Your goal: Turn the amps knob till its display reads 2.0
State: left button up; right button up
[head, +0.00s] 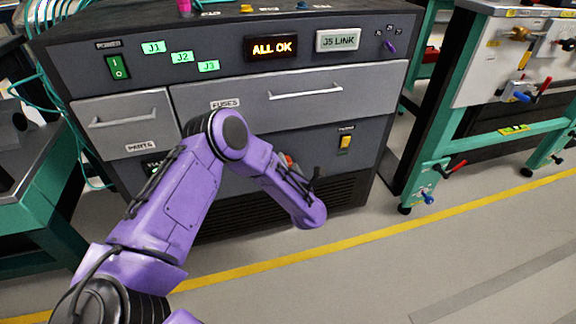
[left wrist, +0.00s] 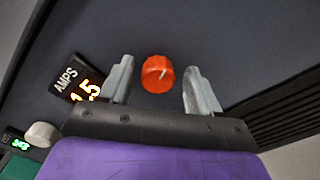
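The amps knob (left wrist: 158,74) is round and red-orange with a pale pointer line, on a dark panel in the left wrist view. The amps display (left wrist: 85,90) beside it, at its left, reads 1.5 in orange digits. My left gripper (left wrist: 158,64) is open, with one grey finger on each side of the knob and a gap to it on both sides. In the head view my purple left arm reaches to the lower front of the cabinet (head: 225,175) and hides the gripper there. My right gripper is in neither view.
A pale knob (left wrist: 41,134) and a small green display (left wrist: 14,142) are at the lower left in the left wrist view. Vent slats (left wrist: 285,110) are at the right. A yellow switch (head: 345,143) is on the cabinet. A green-framed bench (head: 440,150) stands at the right.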

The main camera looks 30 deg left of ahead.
pick_arm(q)
jog(key=p+v, duration=0.2)
jog(key=v, duration=0.8)
jog(key=shift+s+d, duration=0.15)
